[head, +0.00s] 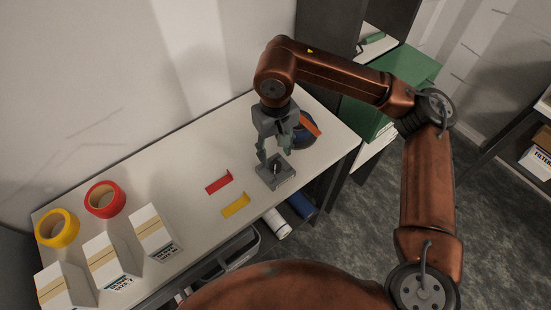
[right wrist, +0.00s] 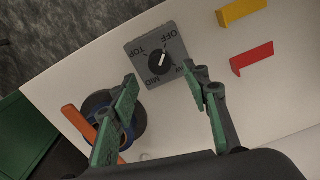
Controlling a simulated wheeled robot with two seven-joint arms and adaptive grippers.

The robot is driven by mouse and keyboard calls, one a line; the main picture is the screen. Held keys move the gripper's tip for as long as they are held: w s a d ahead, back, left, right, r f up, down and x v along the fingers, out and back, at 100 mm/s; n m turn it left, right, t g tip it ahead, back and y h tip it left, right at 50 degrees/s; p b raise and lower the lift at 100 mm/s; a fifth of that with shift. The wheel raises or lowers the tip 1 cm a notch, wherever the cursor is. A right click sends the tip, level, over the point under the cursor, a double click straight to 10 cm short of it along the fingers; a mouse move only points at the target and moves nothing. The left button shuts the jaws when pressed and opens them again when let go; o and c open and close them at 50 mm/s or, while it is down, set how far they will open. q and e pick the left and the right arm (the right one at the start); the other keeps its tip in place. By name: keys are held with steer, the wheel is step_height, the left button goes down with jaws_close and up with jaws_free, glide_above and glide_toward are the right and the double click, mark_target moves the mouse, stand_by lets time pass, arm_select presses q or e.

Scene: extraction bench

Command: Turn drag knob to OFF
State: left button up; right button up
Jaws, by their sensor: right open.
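The drag knob (right wrist: 160,63) is a round black knob with a white pointer mark on a grey box (right wrist: 139,47). The box stands near the front edge of the bench. In the right wrist view its face reads OFF, TOP and MID, with another label partly hidden by a finger. The white mark is small; I cannot tell for sure which label it points at. In the head view the knob (head: 276,170) is just below my right gripper (head: 274,153). That gripper is open and empty, its fingers (right wrist: 164,80) apart on either side of the knob, not visibly touching it. My left gripper is not in view.
A blue round object with an orange handle (head: 309,124) stands close behind the right gripper. A red piece (head: 218,183) and a yellow piece (head: 236,205) lie left of the box. Tape rolls (head: 105,199) and white boxes (head: 156,233) are farther left.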

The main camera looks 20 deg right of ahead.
mark_target(275, 164)
step_height(275, 164, up, 7)
steer(key=shift+f, duration=0.15)
stand_by(0.5)
